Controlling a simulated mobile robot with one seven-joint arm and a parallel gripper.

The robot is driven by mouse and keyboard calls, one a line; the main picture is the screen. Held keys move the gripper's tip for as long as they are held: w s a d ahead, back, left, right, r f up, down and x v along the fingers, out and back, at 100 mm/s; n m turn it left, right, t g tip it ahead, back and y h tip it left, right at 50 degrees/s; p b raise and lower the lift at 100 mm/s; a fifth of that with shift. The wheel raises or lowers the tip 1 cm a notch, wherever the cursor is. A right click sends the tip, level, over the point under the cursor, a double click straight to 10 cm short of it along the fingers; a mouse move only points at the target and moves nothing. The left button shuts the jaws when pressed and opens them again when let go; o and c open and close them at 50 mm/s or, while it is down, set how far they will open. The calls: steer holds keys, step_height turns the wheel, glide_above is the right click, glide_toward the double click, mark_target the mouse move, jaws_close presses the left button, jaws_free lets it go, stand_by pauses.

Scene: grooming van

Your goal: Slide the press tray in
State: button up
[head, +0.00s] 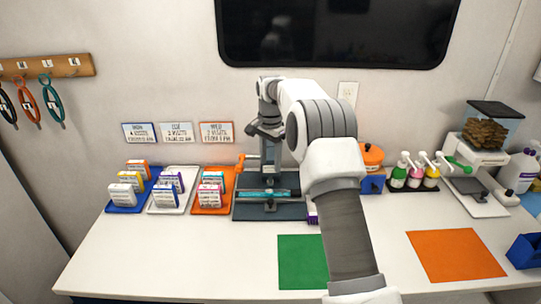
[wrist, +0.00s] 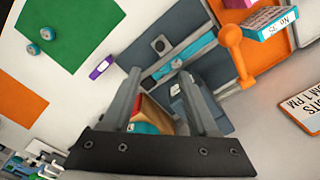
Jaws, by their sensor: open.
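The press (head: 268,182) stands at the back middle of the counter, dark grey with an orange lever at its left. Its dark tray (head: 250,211) sticks out toward the front edge, with a teal strip (head: 266,193) behind its front part and a small knob. In the wrist view the tray (wrist: 138,36) and teal strip (wrist: 184,59) show beyond the fingers, and the orange lever (wrist: 237,50) is to the right. My gripper (wrist: 160,76) is open above the press, apart from the tray front. A red-brown and teal item (wrist: 147,115) shows between the fingers, partly hidden.
Blue (head: 122,207), white (head: 163,207) and orange (head: 207,209) trays with small boxes stand left of the press. A small purple item (head: 312,213) lies right of the tray. Green (head: 300,260) and orange (head: 455,255) mats lie in front. Pump bottles (head: 415,175) stand right. The left front counter is clear.

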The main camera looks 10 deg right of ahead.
mark_target(271, 201)
step_height(271, 201, up, 2)
steer(key=shift+r, duration=0.1)
stand_by(0.4)
steer(key=s+d+f+m+t+y+b, duration=0.1)
steer(key=s+d+m+t+b, duration=0.15)
steer(key=m, duration=0.65)
steer(key=s+d+f+m+t+y+b, duration=0.15)
steer(key=s+m+b, duration=0.25)
steer(key=m, duration=0.5)
steer(key=b+x, duration=0.1)
steer(key=x, duration=1.5)
steer(key=shift+w+a+f+b, duration=0.1)
steer(key=shift+w+b, duration=0.15)
steer(key=shift+b, duration=0.05)
jaws_close()
